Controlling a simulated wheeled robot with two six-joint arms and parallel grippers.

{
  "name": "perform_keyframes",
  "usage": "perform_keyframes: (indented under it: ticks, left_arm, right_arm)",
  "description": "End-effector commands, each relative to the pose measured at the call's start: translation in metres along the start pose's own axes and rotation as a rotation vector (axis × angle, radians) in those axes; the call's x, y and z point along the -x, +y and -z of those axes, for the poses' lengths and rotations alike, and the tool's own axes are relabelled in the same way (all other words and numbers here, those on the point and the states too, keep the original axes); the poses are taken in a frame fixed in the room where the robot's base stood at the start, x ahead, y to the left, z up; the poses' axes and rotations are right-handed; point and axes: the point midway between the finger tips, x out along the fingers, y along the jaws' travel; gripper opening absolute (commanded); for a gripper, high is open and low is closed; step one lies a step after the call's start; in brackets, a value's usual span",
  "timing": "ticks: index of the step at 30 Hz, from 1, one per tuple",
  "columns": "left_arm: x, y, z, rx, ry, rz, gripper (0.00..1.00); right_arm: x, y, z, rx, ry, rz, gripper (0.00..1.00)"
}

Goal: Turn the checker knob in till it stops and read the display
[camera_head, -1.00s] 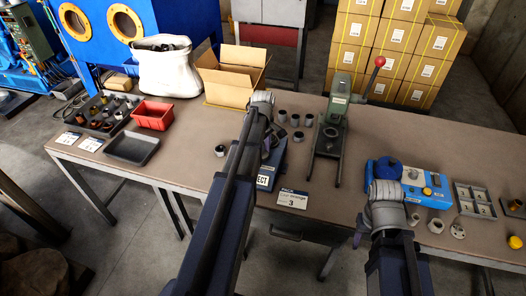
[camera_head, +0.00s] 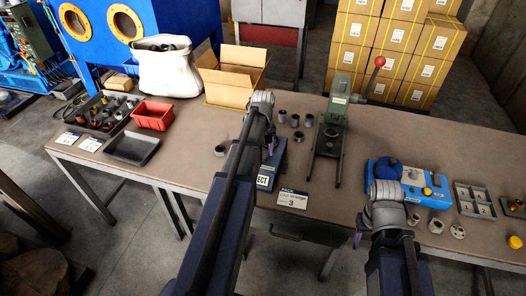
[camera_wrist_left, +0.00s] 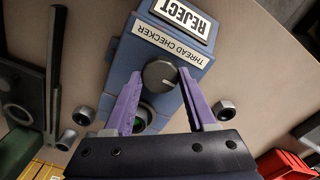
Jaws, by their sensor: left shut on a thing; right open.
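The thread checker (camera_wrist_left: 185,52) is a blue box with a THREAD CHECKER label and a white REJECT plate (camera_wrist_left: 182,20); both read upside down in the left wrist view. In the head view the checker (camera_head: 278,165) is partly behind my left arm. Its round dark knob (camera_wrist_left: 158,76) has a light pointer line. My left gripper (camera_wrist_left: 160,73) has its purple fingers closed on both sides of the knob. A small green spot (camera_wrist_left: 147,112) shows between the fingers. My right gripper (camera_head: 358,238) is over the front of the bench, mostly hidden by its own wrist.
Several grey rings stand near the checker (camera_head: 282,115). A green lever press (camera_head: 336,110) stands to its right. A blue device (camera_head: 435,195) and a compartment tray (camera_head: 475,198) are further right. A card marked 3 (camera_head: 292,199) lies at the front edge.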

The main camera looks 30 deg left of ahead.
Motion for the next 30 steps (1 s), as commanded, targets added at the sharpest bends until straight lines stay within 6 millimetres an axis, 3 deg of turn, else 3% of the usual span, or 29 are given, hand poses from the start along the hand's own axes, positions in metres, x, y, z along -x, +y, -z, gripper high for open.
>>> perform_keyframes:
  ticks: [28,29,30]
  left_arm:
    - [-0.0002,-0.0002,-0.0006,0.002,-0.001,0.0,0.01]
    - [-0.0002,-0.0002,-0.0006,0.002,-0.001,0.0,0.58]
    - [-0.0002,-0.0002,-0.0006,0.002,-0.001,0.0,0.62]
  right_arm:
    - [-0.0002,0.0,0.0,0.0,0.0,0.0,0.5]
    - [-0.0002,0.0,0.0,0.0,0.0,0.0,0.5]
    - [-0.0002,0.0,0.0,0.0,0.0,0.0,0.5]
